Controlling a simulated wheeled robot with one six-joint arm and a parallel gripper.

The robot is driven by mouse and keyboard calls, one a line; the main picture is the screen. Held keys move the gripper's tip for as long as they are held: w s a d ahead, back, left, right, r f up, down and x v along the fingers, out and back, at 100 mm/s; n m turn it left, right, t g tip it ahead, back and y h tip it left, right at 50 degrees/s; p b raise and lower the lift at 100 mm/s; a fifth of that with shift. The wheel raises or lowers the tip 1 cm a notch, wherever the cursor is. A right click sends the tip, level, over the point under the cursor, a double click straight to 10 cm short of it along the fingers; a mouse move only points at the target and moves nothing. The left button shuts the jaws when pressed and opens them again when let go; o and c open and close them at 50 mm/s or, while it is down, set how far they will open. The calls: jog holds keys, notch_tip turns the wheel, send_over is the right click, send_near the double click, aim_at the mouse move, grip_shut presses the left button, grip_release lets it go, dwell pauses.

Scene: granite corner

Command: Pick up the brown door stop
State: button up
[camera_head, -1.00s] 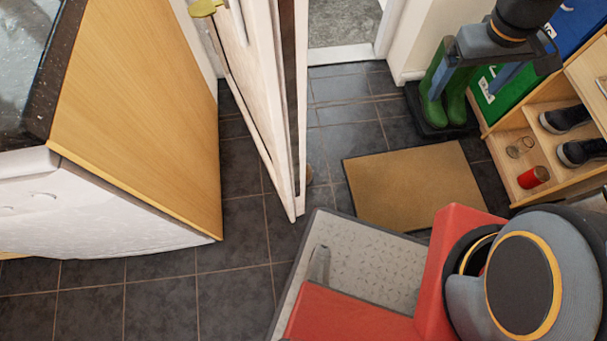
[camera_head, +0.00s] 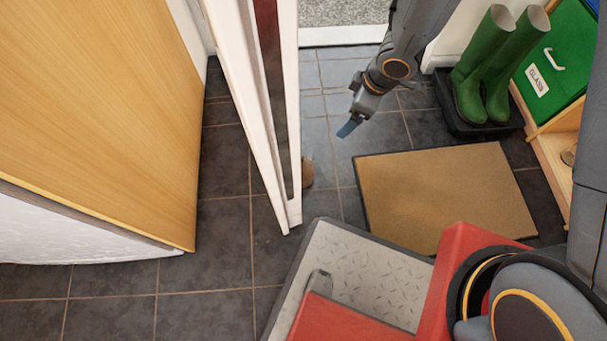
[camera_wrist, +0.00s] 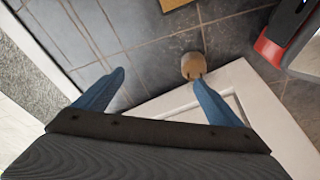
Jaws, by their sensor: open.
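The brown door stop (camera_head: 307,173) is on the dark tile floor against the door's lower edge in the head view, partly hidden behind the door (camera_head: 273,110). In the wrist view the door stop (camera_wrist: 193,66) shows as a small rounded tan piece beside the white door panel (camera_wrist: 245,100). My gripper (camera_head: 349,127) is above the floor, up and to the right of the door stop in the head view. Its two blue fingers (camera_wrist: 158,85) are spread and empty in the wrist view. The right finger's tip overlaps the door stop's lower edge in that picture; contact cannot be told.
A tan doormat (camera_head: 440,195) lies to the right. Green boots (camera_head: 490,80) stand on a dark tray beside a wooden shelf unit (camera_head: 553,165) with a green bin (camera_head: 555,65). A wooden cabinet (camera_head: 110,100) stands at left.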

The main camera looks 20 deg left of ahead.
aim_at(306, 165)
jog(key=s+a+f+n+g+b, duration=0.1)
jog(key=s+a+f+b, duration=0.1)
jog(key=f, duration=0.4)
jog(key=s+a+f+n+g+b, duration=0.1)
jog(key=s+a+f+n+b, duration=0.1)
jog(key=f, duration=0.4)
jog(key=s+a+f+n+g+y+b, duration=0.1)
jog(key=s+a+f+n+b, duration=0.1)
jog(key=f, duration=0.5)
jog(key=shift+s+a+f+b, duration=0.1)
jog(key=shift+s+a+b, duration=0.95)
jog(key=shift+b, duration=0.85)
jog(key=b+x, duration=0.6)
jog(key=x, duration=0.1)
jog(key=shift+s+d+f, duration=0.1)
jog(key=shift+s+d, duration=0.05)
jog(key=shift+s, duration=0.2)
jog(key=c, duration=1.9)
